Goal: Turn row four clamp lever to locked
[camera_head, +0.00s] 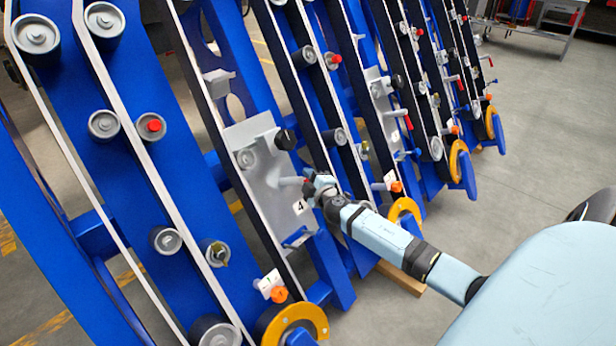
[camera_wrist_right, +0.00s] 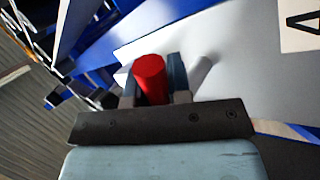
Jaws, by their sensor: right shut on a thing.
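The row four clamp lever is a grey rod (camera_head: 290,181) on a light grey plate (camera_head: 262,160) marked 4. Its red end (camera_wrist_right: 150,78) shows in the wrist view between the two fingers. My right gripper (camera_head: 314,186) reaches in from the right and is shut on the lever's red end, which it largely hides in the head view. The "4" label (camera_head: 299,207) is just below the lever; part of it also shows in the wrist view (camera_wrist_right: 302,30). My left gripper is not in view.
Blue frames with slanted belts and grey rollers (camera_head: 104,124) stand in rows. A black knob (camera_head: 285,139) sits above the lever. Orange-yellow discs (camera_head: 404,213) and small orange knobs (camera_head: 279,294) lie lower down. Open floor (camera_head: 545,160) lies to the right.

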